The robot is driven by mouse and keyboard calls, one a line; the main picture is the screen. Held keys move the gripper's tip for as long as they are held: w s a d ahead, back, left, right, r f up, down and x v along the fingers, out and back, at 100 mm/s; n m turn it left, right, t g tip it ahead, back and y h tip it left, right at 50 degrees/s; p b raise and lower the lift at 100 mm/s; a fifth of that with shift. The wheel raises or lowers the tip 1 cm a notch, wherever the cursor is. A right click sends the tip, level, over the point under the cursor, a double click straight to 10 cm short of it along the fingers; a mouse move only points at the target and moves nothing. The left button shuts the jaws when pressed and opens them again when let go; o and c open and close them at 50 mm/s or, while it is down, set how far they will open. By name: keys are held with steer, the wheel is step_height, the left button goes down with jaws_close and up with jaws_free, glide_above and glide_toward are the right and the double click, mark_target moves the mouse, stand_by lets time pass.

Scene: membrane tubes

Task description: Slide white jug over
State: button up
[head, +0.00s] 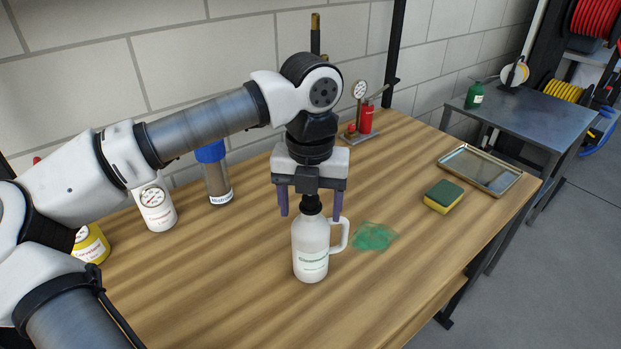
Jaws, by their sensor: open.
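The white jug (311,252) stands upright on the wooden table. It has a black cap, a green-lettered label and a handle on its right side. My gripper (310,209) points down over the jug's top, with its two purple fingers spread wide. The left finger is to the left of the cap and the right finger is near the handle's top. I cannot tell whether the right finger touches the handle. The jug's cap is partly hidden by the gripper.
A white container (157,209), blue-capped cylinder (218,180) and yellow container (90,245) stand left. The front of the wooden table (230,300) is clear.

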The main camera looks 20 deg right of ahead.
steer(key=shift+f, duration=0.6)
steer(key=c, duration=1.3)
